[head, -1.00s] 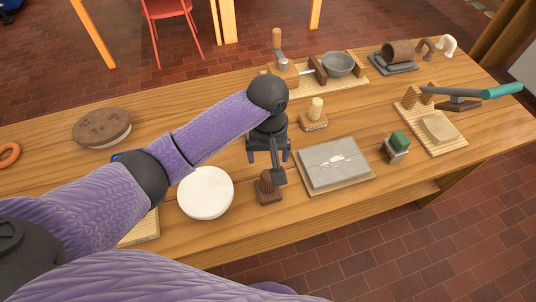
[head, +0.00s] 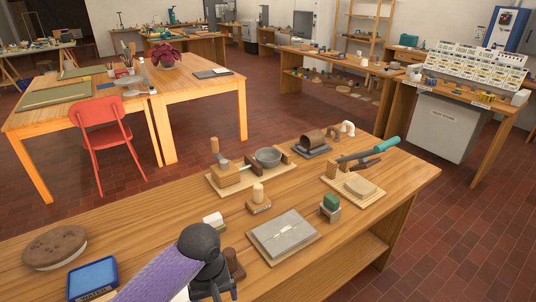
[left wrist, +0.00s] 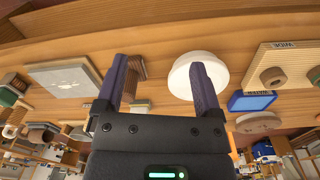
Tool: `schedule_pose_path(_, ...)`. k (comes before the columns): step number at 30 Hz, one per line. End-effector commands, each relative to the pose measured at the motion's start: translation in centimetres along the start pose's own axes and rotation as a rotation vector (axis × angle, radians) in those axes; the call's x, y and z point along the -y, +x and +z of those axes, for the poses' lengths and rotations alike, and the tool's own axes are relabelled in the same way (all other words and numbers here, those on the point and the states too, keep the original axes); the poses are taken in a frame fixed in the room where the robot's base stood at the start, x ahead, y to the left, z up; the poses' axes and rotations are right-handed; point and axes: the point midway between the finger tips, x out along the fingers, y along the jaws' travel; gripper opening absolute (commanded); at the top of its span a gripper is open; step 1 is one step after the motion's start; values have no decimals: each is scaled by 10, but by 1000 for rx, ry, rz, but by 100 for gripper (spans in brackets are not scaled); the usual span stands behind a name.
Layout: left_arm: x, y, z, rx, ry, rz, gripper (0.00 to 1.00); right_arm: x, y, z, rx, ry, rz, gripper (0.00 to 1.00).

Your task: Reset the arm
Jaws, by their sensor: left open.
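My left arm comes in at the bottom of the head view, purple with a dark wrist. Its gripper (head: 214,292) is at the lower edge there, partly cut off. In the left wrist view my left gripper (left wrist: 160,78) is open, its two fingers apart with bare tabletop between them. A brown ridged block (left wrist: 135,68) shows by one finger and a white round disc (left wrist: 212,66) behind the other. Nothing is held. My right gripper is not in view.
A red chair (head: 108,135) stands beyond.

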Motion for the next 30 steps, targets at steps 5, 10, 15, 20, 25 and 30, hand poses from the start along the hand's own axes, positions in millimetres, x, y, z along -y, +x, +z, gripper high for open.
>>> schedule_pose_path(5,3,43,1,-3,4,43,86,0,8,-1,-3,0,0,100)
schedule_pose_path(10,14,94,6,-20,17,77,86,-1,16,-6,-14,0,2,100)
schedule_pose_path(15,37,164,26,-49,55,88,86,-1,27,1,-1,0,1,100)
schedule_pose_path(20,78,243,73,-73,138,58,86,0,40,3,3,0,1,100)
schedule_pose_path(25,145,330,183,-69,336,-9,86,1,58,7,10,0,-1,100)
schedule_pose_path(30,184,357,276,-44,515,-32,86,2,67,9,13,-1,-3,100)
